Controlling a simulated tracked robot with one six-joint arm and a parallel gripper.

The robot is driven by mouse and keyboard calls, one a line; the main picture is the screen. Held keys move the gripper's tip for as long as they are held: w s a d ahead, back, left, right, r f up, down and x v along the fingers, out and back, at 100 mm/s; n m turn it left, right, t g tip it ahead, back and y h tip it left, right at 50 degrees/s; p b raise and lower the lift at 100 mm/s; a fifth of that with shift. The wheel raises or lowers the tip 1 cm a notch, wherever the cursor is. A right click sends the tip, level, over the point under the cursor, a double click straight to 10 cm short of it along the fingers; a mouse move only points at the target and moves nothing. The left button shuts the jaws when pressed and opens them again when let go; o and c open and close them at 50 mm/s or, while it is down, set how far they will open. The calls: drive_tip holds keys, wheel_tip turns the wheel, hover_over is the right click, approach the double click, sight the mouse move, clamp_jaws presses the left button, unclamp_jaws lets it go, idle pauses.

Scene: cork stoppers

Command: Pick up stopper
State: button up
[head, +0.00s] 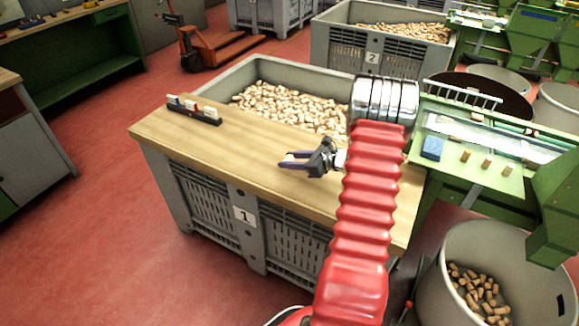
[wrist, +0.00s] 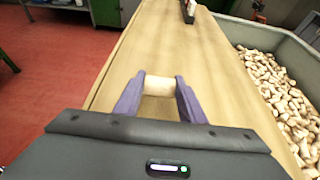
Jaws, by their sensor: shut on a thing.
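My gripper (head: 291,160) is over the wooden board (head: 240,168) that lies across the front of the grey crate marked 1. In the wrist view, its two purple fingers (wrist: 158,90) are shut on a pale cork stopper (wrist: 158,85), which lies crosswise between the fingertips. In the head view the stopper (head: 297,156) shows only as a small pale patch between the fingers. I cannot tell whether it touches the board or is just above it.
Crate 1 (head: 222,78) behind the board is full of loose stoppers (head: 290,108). A small rack (head: 194,109) stands on the board's left part. A green machine (head: 465,185) with a blue block (head: 432,148) and a few stoppers is at right. A grey bin (head: 455,245) stands lower right.

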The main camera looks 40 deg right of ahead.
wheel_tip(320, 180, up, 7)
drive_tip(key=shift+r, duration=0.15)
idle(0.7)
